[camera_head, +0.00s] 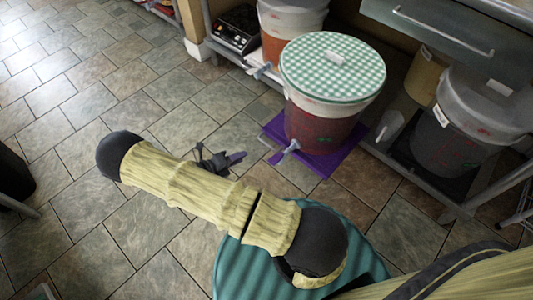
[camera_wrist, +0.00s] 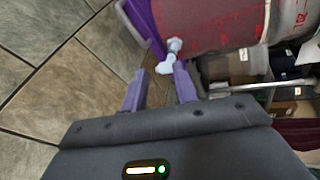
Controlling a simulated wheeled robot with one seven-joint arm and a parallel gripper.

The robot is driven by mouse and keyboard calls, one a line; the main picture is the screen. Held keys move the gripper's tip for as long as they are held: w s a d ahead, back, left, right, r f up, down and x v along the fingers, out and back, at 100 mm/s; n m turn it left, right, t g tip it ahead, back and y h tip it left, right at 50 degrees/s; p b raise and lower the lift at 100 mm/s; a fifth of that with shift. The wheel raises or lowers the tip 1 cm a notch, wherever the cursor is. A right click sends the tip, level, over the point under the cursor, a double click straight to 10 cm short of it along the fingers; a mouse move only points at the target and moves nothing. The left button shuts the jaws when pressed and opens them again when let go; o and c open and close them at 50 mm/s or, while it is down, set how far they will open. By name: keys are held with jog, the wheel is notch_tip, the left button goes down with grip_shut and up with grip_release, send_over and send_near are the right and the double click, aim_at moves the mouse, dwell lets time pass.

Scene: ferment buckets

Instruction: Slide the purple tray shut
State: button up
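The purple tray (camera_head: 322,166) sticks out from the lower shelf over the tiled floor, with a bucket (camera_head: 318,130) of red contents standing on it. The bucket has a green checkered lid (camera_head: 333,64) and a pale spigot (camera_head: 287,150) pointing outward. My gripper (camera_head: 236,158) is to the left of the tray's front edge, apart from it. In the wrist view my gripper (camera_wrist: 161,73) has its two purple fingers spread with nothing held. The spigot (camera_wrist: 168,58) shows just beyond the fingertips, and part of the tray (camera_wrist: 143,22) is at upper left.
Another bucket (camera_head: 283,40) and a black hot plate (camera_head: 237,29) stand behind to the left. A dark bucket (camera_head: 448,142) is on the shelf at right, below a grey drawer (camera_head: 440,38).

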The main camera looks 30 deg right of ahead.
aim_at(267, 143)
notch_tip(267, 143, down, 8)
jog(key=w+n+t+b, duration=0.1)
jog(key=n+t+b, duration=0.1)
jog(key=n+t, duration=0.1)
jog(key=shift+w+a+r+n+h+b, duration=0.3)
jog(key=shift+a+n+h+b, duration=0.1)
jog(key=shift+n, duration=0.5)
jog(key=b+x, duration=0.7)
jog(key=x, duration=1)
jog(key=shift+d+f, duration=0.1)
jog(key=shift+d, duration=0.1)
grip_shut()
